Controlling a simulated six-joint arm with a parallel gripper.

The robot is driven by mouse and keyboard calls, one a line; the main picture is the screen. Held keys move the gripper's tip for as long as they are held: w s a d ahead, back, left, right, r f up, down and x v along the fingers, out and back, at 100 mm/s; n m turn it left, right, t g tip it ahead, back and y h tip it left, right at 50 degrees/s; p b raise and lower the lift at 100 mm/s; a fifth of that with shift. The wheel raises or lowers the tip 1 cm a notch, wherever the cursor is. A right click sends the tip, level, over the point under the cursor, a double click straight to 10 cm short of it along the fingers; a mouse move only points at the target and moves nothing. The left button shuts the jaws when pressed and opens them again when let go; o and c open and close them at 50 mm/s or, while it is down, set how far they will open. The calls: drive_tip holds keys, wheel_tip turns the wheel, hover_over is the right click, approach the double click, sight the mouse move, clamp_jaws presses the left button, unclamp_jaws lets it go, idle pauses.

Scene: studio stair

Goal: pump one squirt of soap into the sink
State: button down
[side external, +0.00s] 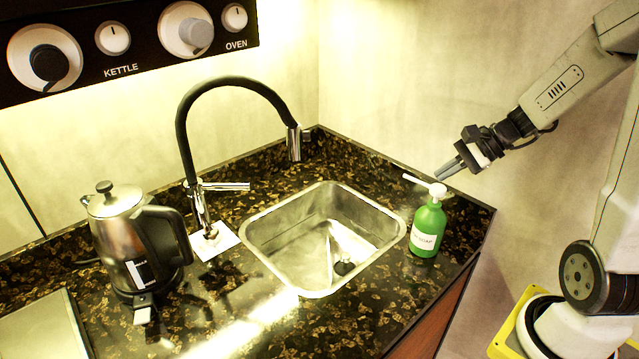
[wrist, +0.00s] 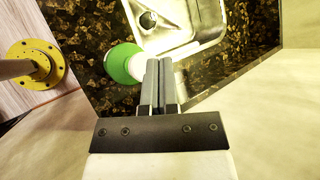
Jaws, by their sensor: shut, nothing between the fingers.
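A green soap bottle (side external: 428,229) with a white label and a white pump head (side external: 437,189) stands upright on the counter, just right of the steel sink (side external: 258,246). Its spout points left toward the sink. My gripper (side external: 439,177) is shut and empty, its tips just above and beside the pump head; I cannot tell whether they touch it. In the wrist view the shut fingers (wrist: 159,66) point at the counter, with the green bottle (wrist: 117,66) just left of them and the sink (wrist: 207,22) beyond. The fingers may hide part of the pump.
A black faucet (side external: 182,140) arches behind the sink. A steel kettle (side external: 115,235) stands at the left on the dark speckled counter (side external: 215,312). The counter's right edge lies close to the bottle. A wall panel with knobs (side external: 120,40) is at upper left.

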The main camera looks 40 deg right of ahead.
drive_tip(key=shift+f, duration=1.35)
idle(2.1)
drive_tip(key=shift+r, duration=1.35)
drive_tip(key=shift+r, duration=0.15)
drive_tip(key=shift+r, duration=2.35)
drive_tip(key=shift+a+f, duration=0.1)
drive_tip(key=s+a+f+n+g+h, duration=0.2)
drive_tip(key=a+f+n+g+h, duration=0.2)
drive_tip(key=a+f+n, duration=0.8)
drive_tip(key=a+n+h, duration=0.2)
drive_tip(key=n, duration=0.4)
drive_tip(key=shift+s+n, duration=0.15)
drive_tip(key=shift+n, duration=0.15)
